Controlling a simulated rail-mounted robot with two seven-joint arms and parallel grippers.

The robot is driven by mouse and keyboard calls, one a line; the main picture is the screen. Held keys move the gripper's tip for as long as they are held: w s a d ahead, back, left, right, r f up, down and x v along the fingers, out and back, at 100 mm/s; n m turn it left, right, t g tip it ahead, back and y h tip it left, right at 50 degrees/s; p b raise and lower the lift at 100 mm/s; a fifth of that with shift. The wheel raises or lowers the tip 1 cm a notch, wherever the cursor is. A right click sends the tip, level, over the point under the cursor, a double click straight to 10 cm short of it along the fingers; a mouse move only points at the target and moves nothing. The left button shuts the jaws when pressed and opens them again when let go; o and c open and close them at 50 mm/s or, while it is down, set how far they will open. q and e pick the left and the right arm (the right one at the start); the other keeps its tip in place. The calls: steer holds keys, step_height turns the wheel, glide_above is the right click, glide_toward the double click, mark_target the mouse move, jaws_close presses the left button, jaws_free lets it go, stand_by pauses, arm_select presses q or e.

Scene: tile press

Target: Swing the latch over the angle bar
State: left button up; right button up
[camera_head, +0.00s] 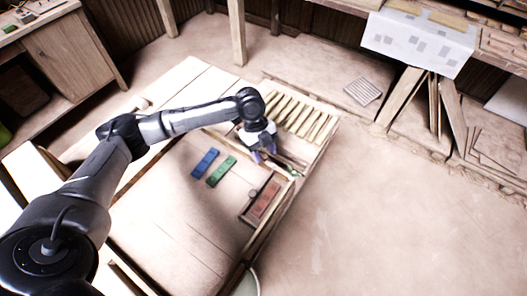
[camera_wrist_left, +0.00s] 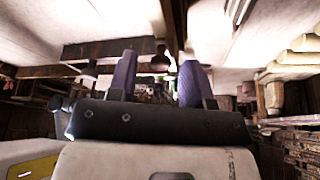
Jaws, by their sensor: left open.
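My left gripper (camera_head: 263,156) is above the far part of the wooden table, beside a long thin bar (camera_head: 285,162) that runs toward the table's right edge. A small green-tipped part (camera_head: 294,175) shows at the bar's right end; I cannot tell for sure whether it is the latch. In the left wrist view my left gripper (camera_wrist_left: 158,78) shows two purple fingers spread apart, with nothing clearly held between them. A dark bar (camera_wrist_left: 105,49) crosses behind the left finger. Which part is the angle bar is unclear. My right gripper does not show.
A wooden tray (camera_head: 246,214) with a reddish tile (camera_head: 265,199) is at the right edge. Several pale slats (camera_head: 300,115) lie behind the gripper. The floor at right is clear.

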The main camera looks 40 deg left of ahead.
arm_select(q)
steer(key=shift+f, duration=0.1)
